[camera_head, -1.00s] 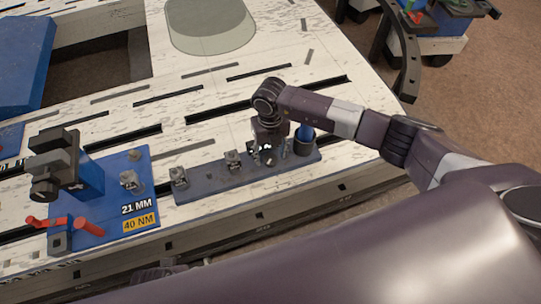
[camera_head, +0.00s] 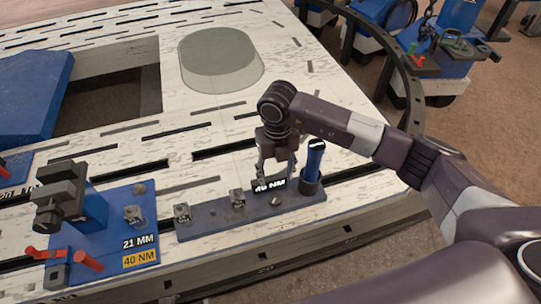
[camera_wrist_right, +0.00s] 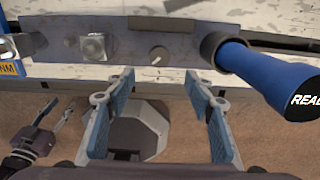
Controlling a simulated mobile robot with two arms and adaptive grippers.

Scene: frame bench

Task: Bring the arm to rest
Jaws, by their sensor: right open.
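My right gripper (camera_head: 274,172) is open and empty above the dark rack strip (camera_head: 215,220), left of an upright blue-handled tool (camera_head: 314,160). The tool stands in a round dark holder (camera_head: 310,187) at the strip's right end. In the right wrist view my right gripper (camera_wrist_right: 158,82) has its two fingers well apart with nothing between them. The blue tool (camera_wrist_right: 262,75) is there too, apart from the fingers, with partly cut-off lettering on its end. My left gripper (camera_wrist_right: 52,120) seems to show small at the lower left of that view, fingers apart.
Metal fittings (camera_head: 183,213) sit on the strip. A blue plate (camera_head: 115,220) marked 21 MM and 40 NM lies left, with a dark clamp (camera_head: 62,195) and red handles (camera_head: 88,260). A grey-green oval block (camera_head: 221,60) lies behind. The slotted bench (camera_head: 330,90) is clear around it.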

